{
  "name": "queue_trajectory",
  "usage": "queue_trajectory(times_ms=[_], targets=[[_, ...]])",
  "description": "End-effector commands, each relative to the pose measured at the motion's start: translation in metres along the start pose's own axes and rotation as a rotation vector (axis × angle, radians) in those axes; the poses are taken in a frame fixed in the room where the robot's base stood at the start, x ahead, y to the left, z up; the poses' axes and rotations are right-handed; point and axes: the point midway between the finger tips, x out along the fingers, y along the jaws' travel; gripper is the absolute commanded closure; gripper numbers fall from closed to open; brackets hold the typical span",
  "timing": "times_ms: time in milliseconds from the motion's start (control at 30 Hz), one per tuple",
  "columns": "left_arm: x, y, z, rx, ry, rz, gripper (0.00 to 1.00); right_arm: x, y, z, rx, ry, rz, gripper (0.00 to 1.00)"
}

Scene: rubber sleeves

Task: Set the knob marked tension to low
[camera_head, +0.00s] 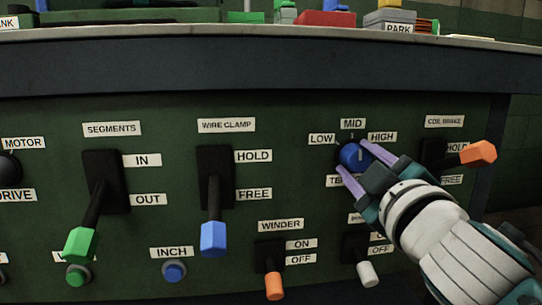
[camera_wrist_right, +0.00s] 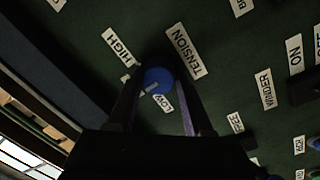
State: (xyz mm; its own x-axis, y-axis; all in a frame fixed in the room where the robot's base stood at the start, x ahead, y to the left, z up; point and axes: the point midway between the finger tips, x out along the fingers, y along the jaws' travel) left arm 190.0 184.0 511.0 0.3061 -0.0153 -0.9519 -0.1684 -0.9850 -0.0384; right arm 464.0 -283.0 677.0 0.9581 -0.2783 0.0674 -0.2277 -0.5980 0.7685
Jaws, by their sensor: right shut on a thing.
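The tension knob (camera_head: 349,156) is a round blue knob on the green panel. LOW (camera_head: 321,139), MID (camera_head: 352,123) and HIGH (camera_head: 382,137) labels surround its upper side. The TENSION label below is partly hidden by my right gripper (camera_head: 357,164), but reads fully in the wrist view (camera_wrist_right: 185,50). My right gripper's two purple fingers are shut on the knob, one on each side. The blue knob face (camera_wrist_right: 158,80) shows between them in the wrist view. A pale mark on it seems to point roughly toward MID; its exact angle is unclear. My left gripper is not in view.
An orange-tipped coil brake lever (camera_head: 478,154) sticks out close right of my right gripper. A white-tipped switch (camera_head: 367,273) and the orange winder switch (camera_head: 273,284) are below. The blue wire clamp lever (camera_head: 213,238) is left. A counter edge (camera_head: 250,57) runs above the panel.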

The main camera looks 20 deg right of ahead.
Motion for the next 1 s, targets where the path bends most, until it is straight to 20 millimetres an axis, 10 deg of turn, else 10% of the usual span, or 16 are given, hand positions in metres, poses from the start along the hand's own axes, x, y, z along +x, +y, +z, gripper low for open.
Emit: queue_trajectory(times_ms=[1000], targets=[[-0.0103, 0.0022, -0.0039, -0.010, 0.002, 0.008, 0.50, 0.0001, 0.0005, 0.0017, -0.755, 0.063, -0.004, 1.00]])
